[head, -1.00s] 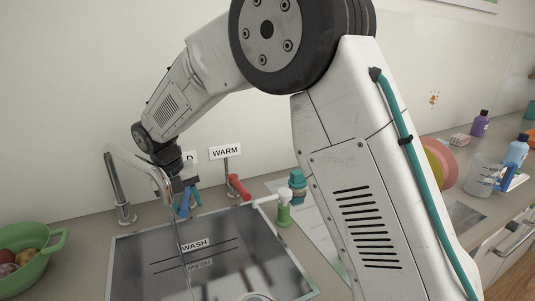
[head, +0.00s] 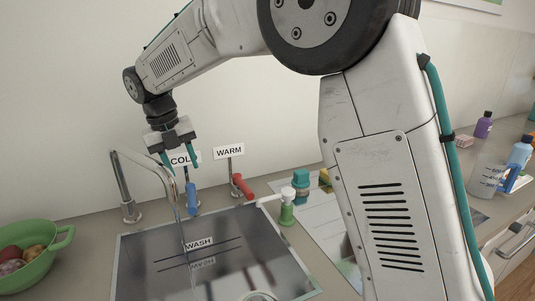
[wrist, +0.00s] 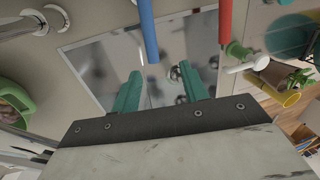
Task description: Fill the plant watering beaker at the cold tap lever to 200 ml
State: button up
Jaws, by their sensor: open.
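The cold tap's blue lever (head: 192,198) stands under the COLD sign (head: 184,159); it also shows in the wrist view (wrist: 148,30). My gripper (head: 178,170) is open and empty, above and a little left of the lever, apart from it. Its teal fingers are spread in the wrist view (wrist: 160,90). A thin pale stream (head: 183,238) hangs below the spout (head: 160,178) toward the sink. A clear beaker with dark markings (head: 488,179) stands on the counter at the right; its water level cannot be read. A pale curved rim (head: 258,296) is cut off at the bottom edge.
The red warm lever (head: 243,186) is right of the blue one. A green and white fitting (head: 287,208) is beside the sink (head: 140,265). A green colander (head: 38,262) is at the left. Blue (head: 520,152) and purple (head: 484,125) bottles stand at the right.

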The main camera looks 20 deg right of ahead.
jog(key=s+d+r+m, duration=0.5)
jog(key=d+r+m, duration=0.1)
jog(key=r, duration=0.1)
jog(key=s+d+m+y, duration=0.1)
jog(key=s+d+m, duration=0.8)
jog(key=s+m, duration=0.4)
jog(key=shift+s+r, duration=0.25)
jog(key=shift+s, duration=0.05)
